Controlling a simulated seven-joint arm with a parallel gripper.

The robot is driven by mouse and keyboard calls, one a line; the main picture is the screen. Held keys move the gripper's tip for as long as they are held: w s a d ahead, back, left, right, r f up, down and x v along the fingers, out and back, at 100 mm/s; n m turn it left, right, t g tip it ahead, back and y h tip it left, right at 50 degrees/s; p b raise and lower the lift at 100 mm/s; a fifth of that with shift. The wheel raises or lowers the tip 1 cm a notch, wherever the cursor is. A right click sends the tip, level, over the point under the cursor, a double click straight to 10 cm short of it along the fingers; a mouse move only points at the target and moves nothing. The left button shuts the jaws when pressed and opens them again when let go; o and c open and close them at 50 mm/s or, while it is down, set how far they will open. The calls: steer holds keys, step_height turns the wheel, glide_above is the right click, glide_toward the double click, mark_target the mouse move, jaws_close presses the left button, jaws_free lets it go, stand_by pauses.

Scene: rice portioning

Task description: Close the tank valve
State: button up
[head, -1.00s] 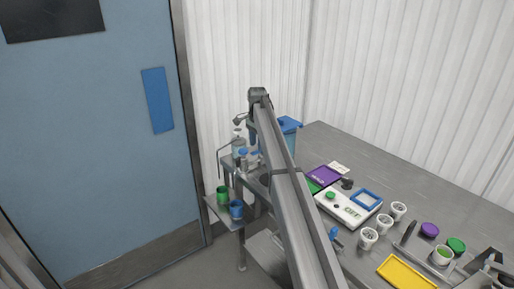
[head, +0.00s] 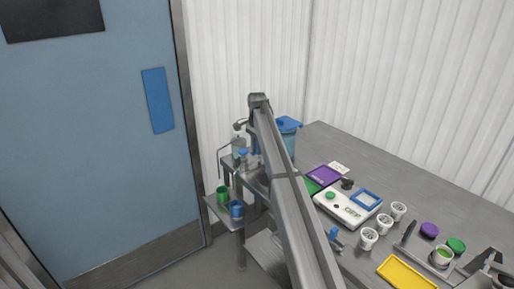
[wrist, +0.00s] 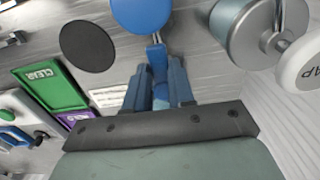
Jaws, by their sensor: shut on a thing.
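My gripper (wrist: 158,88) shows in the wrist view with its two blue fingers shut around a small blue lever (wrist: 157,58), which appears to be the tank valve's handle. The lever's lower end is hidden between the fingers. A round blue part (wrist: 142,14) lies just above it at the picture's top edge. In the head view, a blue tank with a blue lid (head: 289,125) stands behind my arm, partly hidden by it. The valve and my fingertips cannot be made out there.
A dark disc (wrist: 88,47) and a green CLEAR card (wrist: 48,88) lie left. In the head view, green (head: 223,194) and blue (head: 237,209) cups stand on a low shelf.

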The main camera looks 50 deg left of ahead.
jaws_close()
steer(key=shift+n, duration=0.3)
steer(key=n, duration=0.1)
steer(key=d+n, duration=0.1)
steer(key=shift+n, duration=0.4)
steer(key=n, duration=0.3)
steer(key=w+d+n, duration=0.1)
steer(key=n, duration=0.4)
steer(key=w+n, duration=0.1)
steer(key=shift+d+n, duration=0.35)
steer(key=shift+n, duration=0.05)
steer(key=shift+w+d+n, duration=0.1)
steer(key=shift+w+n, duration=0.15)
steer(key=shift+n, duration=0.9)
steer(key=shift+w+n, duration=0.25)
steer(key=shift+n, duration=0.9)
steer(key=shift+r, duration=0.1)
steer(key=o, duration=0.8)
jaws_free()
steer(key=shift+c, duration=0.2)
